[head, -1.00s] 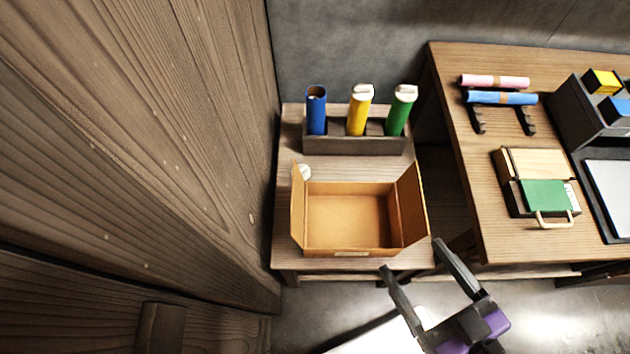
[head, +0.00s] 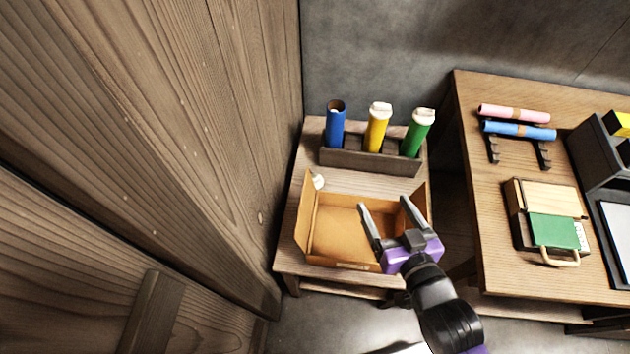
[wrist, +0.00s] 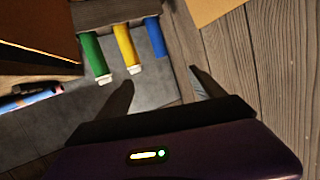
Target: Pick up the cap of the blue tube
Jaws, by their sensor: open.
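The blue tube (head: 335,127) stands in a wooden rack (head: 370,161) with its top open and uncapped. It also shows in the wrist view (wrist: 155,37). A small white cap (head: 318,181) lies on the small table, behind the back left corner of the open cardboard box (head: 345,227) and close against its left flap. I cannot make out the cap in the wrist view. My gripper (head: 384,202) is open and empty over the right part of the box, to the right of the cap. Its two fingers also show in the wrist view (wrist: 161,80).
A yellow tube (head: 377,129) and a green tube (head: 417,133) with white caps stand in the same rack. The box's raised flaps stand near my gripper. A wooden wall (head: 190,120) closes the left side. A desk (head: 480,220) with rolls and a case stands right.

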